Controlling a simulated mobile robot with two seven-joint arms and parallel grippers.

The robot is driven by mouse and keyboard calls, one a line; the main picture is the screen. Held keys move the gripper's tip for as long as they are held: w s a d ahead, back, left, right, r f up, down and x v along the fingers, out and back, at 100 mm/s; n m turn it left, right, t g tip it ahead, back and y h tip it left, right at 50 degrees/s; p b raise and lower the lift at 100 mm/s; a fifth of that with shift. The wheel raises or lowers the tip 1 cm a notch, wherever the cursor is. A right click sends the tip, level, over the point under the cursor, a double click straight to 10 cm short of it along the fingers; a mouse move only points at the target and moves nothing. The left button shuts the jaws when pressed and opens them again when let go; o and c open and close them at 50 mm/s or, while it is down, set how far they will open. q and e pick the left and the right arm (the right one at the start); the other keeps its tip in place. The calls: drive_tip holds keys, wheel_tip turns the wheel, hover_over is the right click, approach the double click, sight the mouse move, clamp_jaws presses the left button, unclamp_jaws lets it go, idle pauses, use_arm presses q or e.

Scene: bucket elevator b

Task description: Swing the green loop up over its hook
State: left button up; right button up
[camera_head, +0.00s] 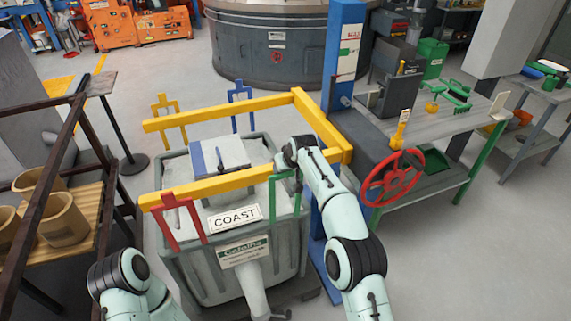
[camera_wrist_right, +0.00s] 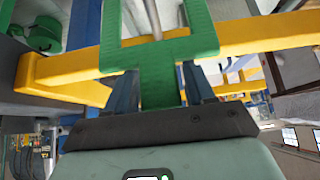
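The green loop (camera_head: 272,205) hangs at the front arm of the yellow lifting frame (camera_head: 220,184), near its right end, above the grey bucket (camera_head: 190,270). In the right wrist view the green loop (camera_wrist_right: 160,52) fills the top middle, and its tab runs down between my fingers. My right gripper (camera_head: 284,168) is at the top of this loop, its fingertips mostly hidden by my wrist in the head view. The right wrist view shows the gripper (camera_wrist_right: 160,92) closed around the tab. A grey rod (camera_wrist_right: 152,18) shows through the loop's opening. My left arm is at lower left; its gripper is not visible.
A red loop (camera_head: 184,215), a yellow loop (camera_head: 167,107) and a blue loop (camera_head: 240,95) stand at the frame's other corners. A blue post (camera_head: 343,60) and red handwheel (camera_head: 391,178) are to the right. A wooden shelf (camera_head: 85,240) with pots is left.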

drive_tip(key=shift+o, duration=0.2)
drive_tip(key=shift+w+f, duration=0.1)
drive_tip(key=shift+w, duration=0.05)
drive_tip(key=shift+r, duration=0.25)
use_arm(q)
drive_tip(key=shift+s+f+b, duration=1)
drive_tip(key=shift+s+f, duration=0.3)
drive_tip(key=shift+s, duration=0.15)
use_arm(e)
drive_tip(key=v, duration=1.3)
